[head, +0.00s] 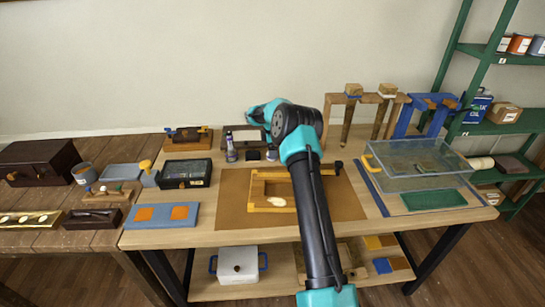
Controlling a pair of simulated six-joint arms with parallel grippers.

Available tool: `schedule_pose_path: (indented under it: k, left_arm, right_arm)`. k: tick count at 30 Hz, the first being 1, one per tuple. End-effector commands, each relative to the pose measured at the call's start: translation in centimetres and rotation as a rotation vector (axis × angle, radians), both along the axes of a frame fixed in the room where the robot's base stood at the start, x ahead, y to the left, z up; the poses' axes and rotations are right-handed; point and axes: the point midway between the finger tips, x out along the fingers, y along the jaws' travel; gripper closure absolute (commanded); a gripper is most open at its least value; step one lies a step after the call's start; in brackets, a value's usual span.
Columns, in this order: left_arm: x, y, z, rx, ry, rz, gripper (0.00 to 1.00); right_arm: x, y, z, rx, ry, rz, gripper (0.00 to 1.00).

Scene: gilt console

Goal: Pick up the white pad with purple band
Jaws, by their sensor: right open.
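A small white oval piece (277,201) lies at the front of the wooden frame in the middle of the table. It may be the white pad; no purple band can be made out on it at this size. My right arm rises from the bottom centre and crosses over the frame, hiding part of it. My right gripper (257,115) is at the far end of the arm, above the back of the table and well behind the white piece. It is open, and its fingers are hard to make out. My left gripper is not in view.
The wooden frame (257,190) lies on a brown mat (232,205). A slim bottle (231,150) stands behind it. A clear box (405,158) is on the right. A wooden rack (333,101) and a blue rack stand at the back right. A blue board (160,222) lies front left.

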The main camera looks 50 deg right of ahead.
Motion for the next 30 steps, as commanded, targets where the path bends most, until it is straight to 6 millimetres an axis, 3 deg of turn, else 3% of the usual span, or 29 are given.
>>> schedule_pose_path:
  k: [6, 22, 30]
  left_arm:
    - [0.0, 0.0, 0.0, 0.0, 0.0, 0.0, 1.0]
    - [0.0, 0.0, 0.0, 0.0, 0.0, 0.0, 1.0]
    - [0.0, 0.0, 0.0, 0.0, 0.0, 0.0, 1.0]
  right_arm:
    - [-0.1, -0.1, -2.7, -0.001, 0.001, -0.001, 0.14]
    - [-0.1, -0.1, -2.9, -0.001, 0.0, -0.002, 0.14]
    - [-0.1, -0.1, -2.9, -0.001, 0.0, -0.002, 0.4]
